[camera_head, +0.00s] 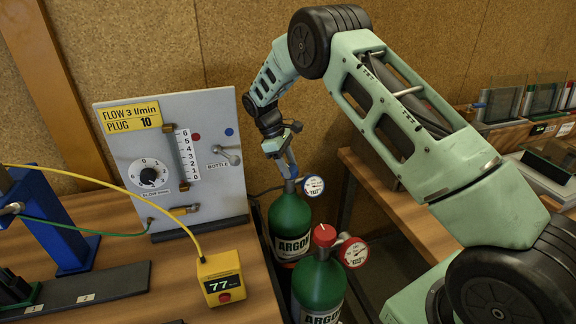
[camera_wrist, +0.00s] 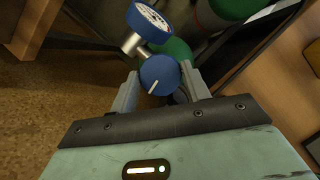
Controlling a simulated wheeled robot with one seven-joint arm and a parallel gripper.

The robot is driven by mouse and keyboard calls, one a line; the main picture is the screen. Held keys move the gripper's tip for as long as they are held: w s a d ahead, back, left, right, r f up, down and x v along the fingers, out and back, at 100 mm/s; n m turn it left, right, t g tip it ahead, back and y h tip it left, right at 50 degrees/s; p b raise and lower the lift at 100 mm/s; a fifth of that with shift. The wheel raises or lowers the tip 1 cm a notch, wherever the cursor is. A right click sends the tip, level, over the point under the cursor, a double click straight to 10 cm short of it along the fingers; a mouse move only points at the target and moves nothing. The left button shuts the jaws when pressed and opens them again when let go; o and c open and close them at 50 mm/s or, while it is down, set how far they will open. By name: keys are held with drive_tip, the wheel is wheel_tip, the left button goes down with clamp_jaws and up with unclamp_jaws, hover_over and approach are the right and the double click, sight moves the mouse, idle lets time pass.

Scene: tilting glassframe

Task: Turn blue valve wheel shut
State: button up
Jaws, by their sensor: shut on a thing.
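The blue valve wheel (camera_wrist: 159,76) is a round blue knob with a white line on top, seen between my fingers in the wrist view. My gripper (camera_wrist: 160,84) is shut on it, one finger on each side. In the head view my gripper (camera_head: 287,172) reaches down to the top of the rear green argon cylinder (camera_head: 289,222), and the wheel is mostly hidden there. A blue-rimmed gauge (camera_head: 313,186) sits beside the valve; it also shows in the wrist view (camera_wrist: 149,21).
A front argon cylinder (camera_head: 319,285) has a red wheel (camera_head: 325,235) and a red-rimmed gauge (camera_head: 354,252). A flow panel (camera_head: 170,165) stands on the left bench. A yellow box (camera_head: 221,278) reads 77. A wooden bench (camera_head: 400,200) is at right.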

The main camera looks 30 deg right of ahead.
drive_tip(key=shift+f+m+y, duration=0.1)
drive_tip(key=shift+m+y, duration=0.3)
drive_tip(key=shift+m, duration=0.6)
drive_tip(key=o, duration=1)
drive_tip(key=shift+w+b+v, duration=0.15)
drive_tip(key=shift+b+v, duration=0.5)
drive_tip(key=shift+v, duration=3.7)
drive_tip(key=shift+w+b+v, duration=0.15)
drive_tip(key=shift+b+v, duration=0.45)
drive_tip(key=shift+v, duration=3.75)
